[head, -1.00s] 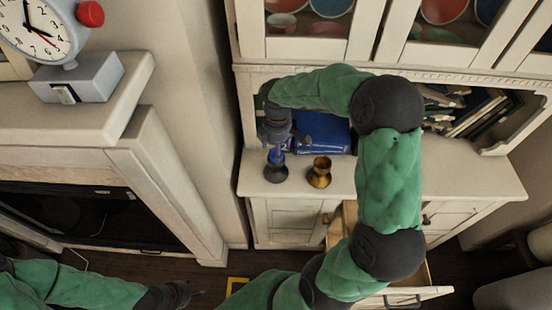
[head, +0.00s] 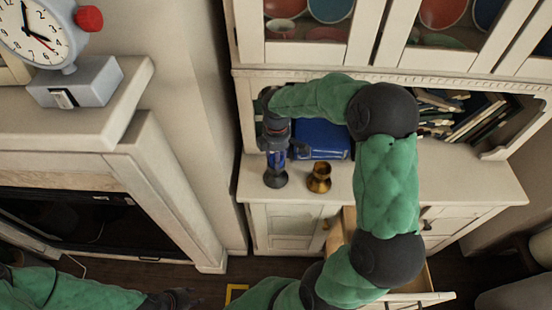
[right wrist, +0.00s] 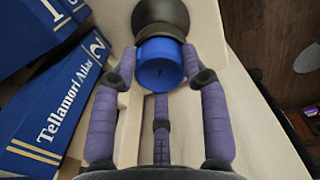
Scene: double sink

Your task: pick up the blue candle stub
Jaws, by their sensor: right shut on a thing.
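The blue candle stub (right wrist: 160,65) stands at a dark round candle holder (right wrist: 160,18) in the right wrist view. The holder (head: 276,180) stands on the cabinet's counter in the head view. My right gripper (right wrist: 160,62) is shut on the candle stub, with purple fingers on both sides of it. In the head view the right gripper (head: 275,156) is above the holder and hides most of the candle. My left gripper (head: 190,296) is low at the bottom edge, far from the candle; its fingers are too dark to read.
A brass goblet-like holder (head: 318,178) stands just right of the candle. A blue box or book (head: 322,138) lies behind; blue books (right wrist: 62,112) show in the wrist view. The cabinet counter (head: 465,185) is clear at right. A drawer (head: 415,298) is open below.

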